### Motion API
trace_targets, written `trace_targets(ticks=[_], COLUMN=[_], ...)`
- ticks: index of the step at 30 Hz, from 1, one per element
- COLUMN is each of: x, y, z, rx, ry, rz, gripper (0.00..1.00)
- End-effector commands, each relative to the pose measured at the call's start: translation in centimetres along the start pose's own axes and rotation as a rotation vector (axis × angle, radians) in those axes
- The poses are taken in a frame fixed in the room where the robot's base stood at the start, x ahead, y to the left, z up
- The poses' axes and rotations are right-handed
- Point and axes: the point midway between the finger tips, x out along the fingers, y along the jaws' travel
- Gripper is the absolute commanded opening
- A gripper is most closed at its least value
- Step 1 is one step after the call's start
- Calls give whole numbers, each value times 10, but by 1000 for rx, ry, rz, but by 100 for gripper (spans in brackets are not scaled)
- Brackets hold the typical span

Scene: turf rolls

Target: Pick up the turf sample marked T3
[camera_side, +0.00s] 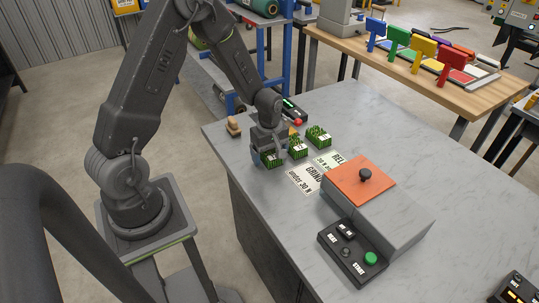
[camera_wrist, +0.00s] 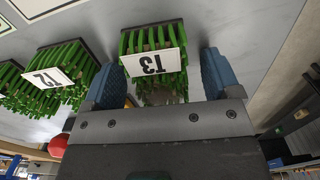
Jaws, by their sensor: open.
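The turf sample T3 (camera_wrist: 153,50) is a green tuft block with a white tag, seen upside down in the wrist view. It sits between the two blue fingers of my gripper (camera_wrist: 160,75), with a gap visible on each side. In the side view my gripper (camera_side: 268,154) is low over the nearest turf block (camera_side: 273,160) in the row, and partly hides it. My gripper is open. Whether the fingertips touch the counter is hidden. The turf sample T2 (camera_wrist: 48,80) is to the left in the wrist view; a further block (camera_wrist: 8,80) is cut off there.
The row stands on a grey counter (camera_side: 400,150). Printed cards (camera_side: 311,178) lie beside it, one reading GRIND under 30 N. A grey box with an orange top (camera_side: 358,184) and a control panel (camera_side: 352,255) stand nearer the camera. A red button (camera_side: 298,122) is behind.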

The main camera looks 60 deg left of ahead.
Motion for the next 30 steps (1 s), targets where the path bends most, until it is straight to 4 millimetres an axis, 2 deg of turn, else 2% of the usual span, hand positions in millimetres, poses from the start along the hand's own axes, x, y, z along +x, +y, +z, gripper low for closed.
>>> trace_targets(ticks=[2, 18, 26, 30], x=[0, -1, -2, -9], y=[0, 0, 0, 1], z=[0, 0, 0, 0], rx=[0, 0, 0, 0], ry=[0, 0, 0, 1], rz=[0, 0, 1, 2], gripper=[79, 27, 27, 27])
